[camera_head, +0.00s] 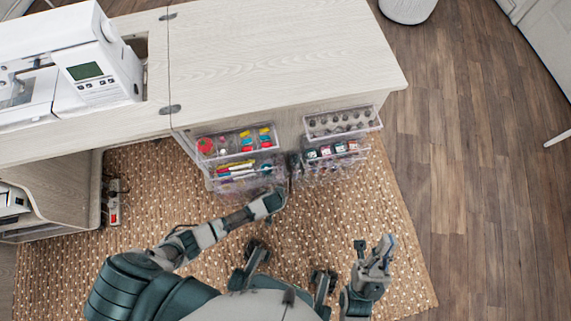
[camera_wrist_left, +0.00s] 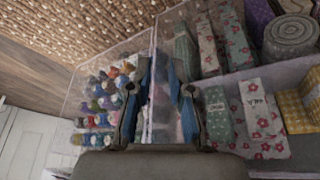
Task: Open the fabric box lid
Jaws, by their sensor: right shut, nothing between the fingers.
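In the left wrist view, the fabric box (camera_wrist_left: 245,78) is a clear container of folded patterned fabrics and rolls, filling the right side. A clear panel edge (camera_wrist_left: 153,60) runs between the fingers of my left gripper (camera_wrist_left: 160,100). The fingers stand apart, one on each side of it; whether they touch it I cannot tell. I cannot tell the lid from the clear walls. In the head view my left gripper (camera_head: 275,203) is low at the gap between two drawer stacks, its fingers hard to make out. My right gripper (camera_head: 378,250) is shut and empty over the rug.
A clear box of thread spools (camera_wrist_left: 98,100) sits left of the fabrics in the left wrist view. Clear organizers (camera_head: 240,142) (camera_head: 342,122) hang on the cabinet (camera_head: 270,50). A sewing machine (camera_head: 95,65) stands at left. The wooden floor (camera_head: 480,160) at right is clear.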

